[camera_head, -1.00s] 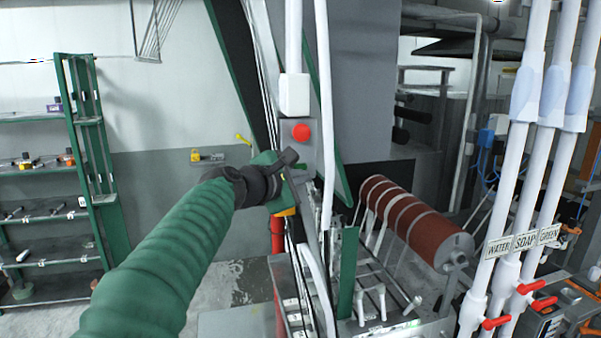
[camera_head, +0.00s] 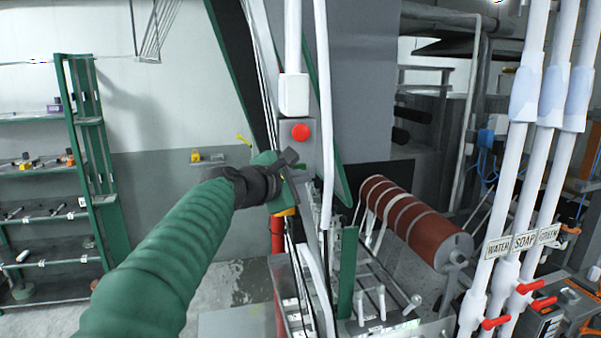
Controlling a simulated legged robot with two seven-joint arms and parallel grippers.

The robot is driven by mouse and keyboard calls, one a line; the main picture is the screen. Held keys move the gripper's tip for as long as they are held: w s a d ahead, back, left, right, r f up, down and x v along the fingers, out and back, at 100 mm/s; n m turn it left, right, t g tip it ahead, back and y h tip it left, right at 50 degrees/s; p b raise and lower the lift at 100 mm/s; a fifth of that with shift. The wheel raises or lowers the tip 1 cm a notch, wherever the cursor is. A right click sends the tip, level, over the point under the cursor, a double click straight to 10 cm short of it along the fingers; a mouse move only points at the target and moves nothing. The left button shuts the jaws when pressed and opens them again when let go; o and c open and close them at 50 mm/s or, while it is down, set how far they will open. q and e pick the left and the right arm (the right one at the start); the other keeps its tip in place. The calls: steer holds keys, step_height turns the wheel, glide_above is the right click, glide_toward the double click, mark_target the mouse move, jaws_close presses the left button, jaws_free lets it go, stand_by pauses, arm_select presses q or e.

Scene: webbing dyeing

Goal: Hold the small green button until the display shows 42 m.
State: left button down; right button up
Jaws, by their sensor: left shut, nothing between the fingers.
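My left arm reaches in from the lower left, and my left gripper (camera_head: 298,172) is at the grey control panel (camera_head: 300,150), just below a large red button (camera_head: 300,132). The gripper is shut and I see nothing held in it. The small green button is not visible; the gripper and wrist cover that part of the panel, so I cannot tell whether the fingers touch it. No display reading 42 m or any other number can be read. My right gripper is not in view.
A red webbing roll (camera_head: 415,220) lies right of the panel. White pipes labelled WATER, SOAP and GREEN (camera_head: 523,242) with red valve handles (camera_head: 530,287) stand at the right. A green shelf rack (camera_head: 90,160) stands at the left. The wet floor (camera_head: 225,285) between is open.

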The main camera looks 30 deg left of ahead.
arm_select(q)
steer(key=shift+w+a+r, duration=0.1)
steer(key=shift+w+a, duration=0.1)
steer(key=shift+a, duration=0.1)
steer(key=shift+w+a, duration=0.3)
steer(key=shift+a, duration=0.1)
stand_by(1.0)
steer(key=shift+d, duration=0.15)
stand_by(2.7)
steer(key=shift+s+d, duration=0.5)
steer(key=shift+s, duration=0.1)
